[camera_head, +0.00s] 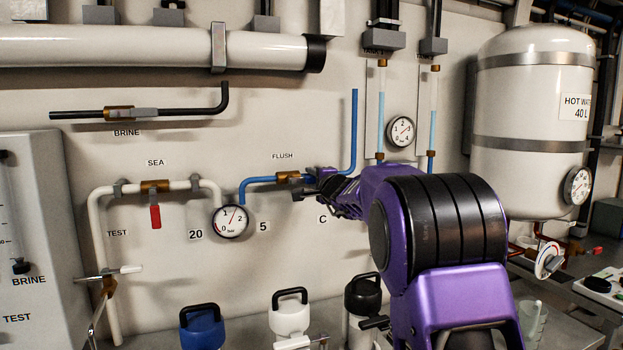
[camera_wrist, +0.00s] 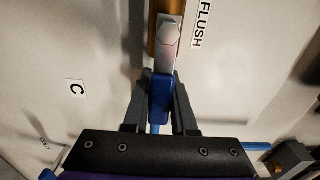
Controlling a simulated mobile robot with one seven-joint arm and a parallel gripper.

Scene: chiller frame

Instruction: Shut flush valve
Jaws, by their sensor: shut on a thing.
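The flush valve has a brass body (camera_head: 288,177) on a blue pipe under the FLUSH label, left of my gripper in the head view. In the wrist view its brass body (camera_wrist: 166,14) is at the top, with a silver lever ending in a blue grip (camera_wrist: 160,100). The lever lies roughly in line with the pipe. My gripper (camera_wrist: 160,92) is shut on the blue grip, one dark finger on each side. In the head view my gripper (camera_head: 318,184) hides most of the lever.
A round gauge (camera_head: 231,220) hangs left of the flush valve. The sea valve (camera_head: 155,187) with a red handle is further left. Several lidded containers, one of them blue (camera_head: 202,328), stand below. A hot water tank (camera_head: 530,120) is at right.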

